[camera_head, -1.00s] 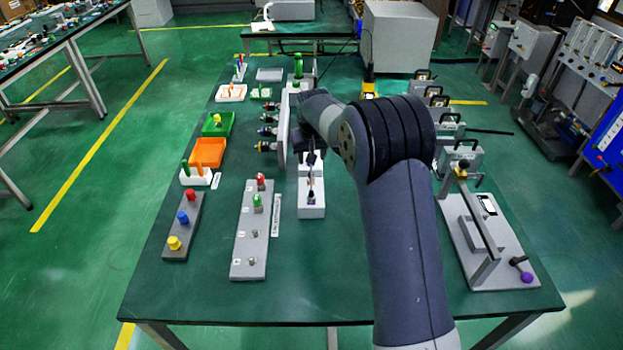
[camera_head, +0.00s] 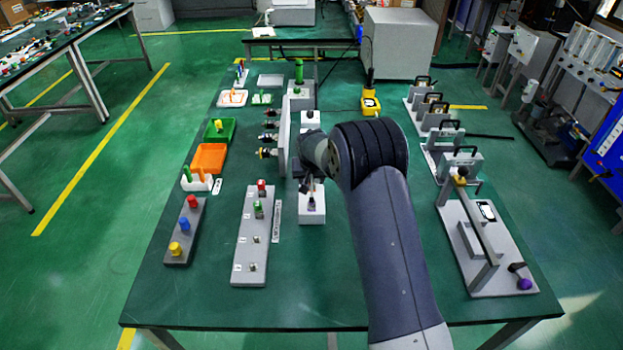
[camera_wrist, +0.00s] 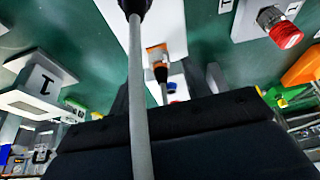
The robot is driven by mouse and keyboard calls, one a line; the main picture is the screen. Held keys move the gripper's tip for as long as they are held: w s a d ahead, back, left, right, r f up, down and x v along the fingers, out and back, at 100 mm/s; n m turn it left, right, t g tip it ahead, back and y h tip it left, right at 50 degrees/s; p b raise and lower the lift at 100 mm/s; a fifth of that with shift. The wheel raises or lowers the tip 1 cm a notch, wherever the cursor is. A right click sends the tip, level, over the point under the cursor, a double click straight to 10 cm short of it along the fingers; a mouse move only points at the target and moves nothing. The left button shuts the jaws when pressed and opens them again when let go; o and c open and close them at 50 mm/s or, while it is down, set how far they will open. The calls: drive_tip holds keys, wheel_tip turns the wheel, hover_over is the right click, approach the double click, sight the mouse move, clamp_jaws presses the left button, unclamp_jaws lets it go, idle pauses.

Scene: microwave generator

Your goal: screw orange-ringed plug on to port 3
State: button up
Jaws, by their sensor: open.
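My gripper (camera_head: 309,184) is low over the white block (camera_head: 312,217) at the table's middle, where a small dark plug (camera_head: 311,202) stands. In the wrist view, a black plug with an orange ring (camera_wrist: 160,72) sits at a white block, ahead of my gripper's dark body. A grey cable (camera_wrist: 138,95) crosses in front of the wrist camera from a dark plug at the top. My gripper is open, with nothing visibly clamped. A vertical panel (camera_head: 286,150) has several dark round connectors on its left face; their numbers are unreadable, so I cannot tell which is port 3.
A grey board (camera_head: 263,262) with red and green caps and bare studs lies front-left. Orange (camera_head: 209,158) and green (camera_head: 219,131) trays stand at the left. A lever fixture (camera_head: 490,257) stands at the right. The front table strip is clear.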

drive_tip(key=shift+w+f, duration=0.2)
drive_tip(key=shift+f, duration=0.3)
drive_tip(key=shift+c, duration=0.5)
clamp_jaws()
